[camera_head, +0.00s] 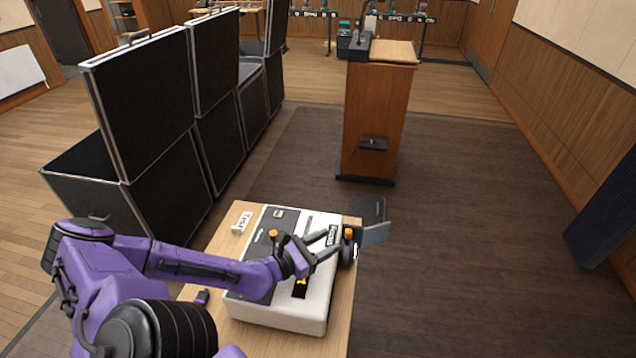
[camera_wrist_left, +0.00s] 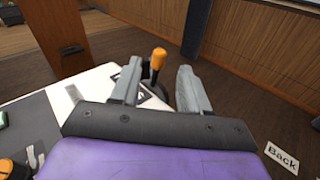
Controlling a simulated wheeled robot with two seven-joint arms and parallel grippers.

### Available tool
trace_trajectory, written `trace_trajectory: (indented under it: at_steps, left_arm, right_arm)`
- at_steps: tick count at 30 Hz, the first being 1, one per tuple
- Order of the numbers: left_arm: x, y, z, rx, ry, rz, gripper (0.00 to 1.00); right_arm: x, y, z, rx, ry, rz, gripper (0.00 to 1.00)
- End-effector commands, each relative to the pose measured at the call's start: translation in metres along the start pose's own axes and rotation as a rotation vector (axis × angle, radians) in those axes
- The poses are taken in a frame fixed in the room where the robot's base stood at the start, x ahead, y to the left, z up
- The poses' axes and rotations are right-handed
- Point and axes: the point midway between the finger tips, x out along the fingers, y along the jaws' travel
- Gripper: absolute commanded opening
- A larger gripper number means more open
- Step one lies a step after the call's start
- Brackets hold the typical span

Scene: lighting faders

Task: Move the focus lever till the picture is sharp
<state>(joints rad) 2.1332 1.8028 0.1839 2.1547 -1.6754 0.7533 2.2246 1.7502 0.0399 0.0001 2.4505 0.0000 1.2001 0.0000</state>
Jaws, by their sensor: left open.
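A white and dark box-shaped device (camera_head: 315,300) sits on a light wooden table. An orange-tipped lever (camera_head: 348,233) stands at its right end beside a dark round part. It also shows in the left wrist view (camera_wrist_left: 157,60), upright between my finger tips. A second orange knob (camera_head: 273,233) is on the dark panel, and it shows at the lower left of the wrist view (camera_wrist_left: 8,168). My left gripper (camera_head: 336,242) is open, with one finger on each side of the lever. I cannot tell whether either finger touches it. No projected picture is clearly visible.
A grey panel (camera_head: 375,234) juts past the table's right edge. A small printed sign (camera_head: 241,222) stands on the table (camera_head: 340,318). Tall black cases (camera_head: 140,110) are behind on the left, and a wooden lectern (camera_head: 378,115) stands behind.

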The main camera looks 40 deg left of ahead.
Motion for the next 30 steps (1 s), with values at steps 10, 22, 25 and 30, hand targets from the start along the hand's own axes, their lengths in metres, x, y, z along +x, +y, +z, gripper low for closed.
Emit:
trace_trajectory:
  at_steps: [10,22,25,30]
  left_arm:
    - [-0.026,0.0,-0.001,-0.001,-0.001,0.0,0.45]
    - [-0.026,0.0,-0.001,0.0,-0.001,0.0,0.45]
    - [-0.026,0.0,-0.001,0.0,-0.001,0.0,0.45]
    - [-0.026,0.0,-0.001,0.0,-0.001,0.0,0.45]
  right_arm:
    - [0.0,0.0,0.0,0.0,0.0,0.0,0.0]
    - [0.0,0.0,0.0,0.0,0.0,0.0,0.0]
    - [0.0,0.0,0.0,0.0,0.0,0.0,0.0]
    - [0.0,0.0,0.0,0.0,0.0,0.0,0.0]
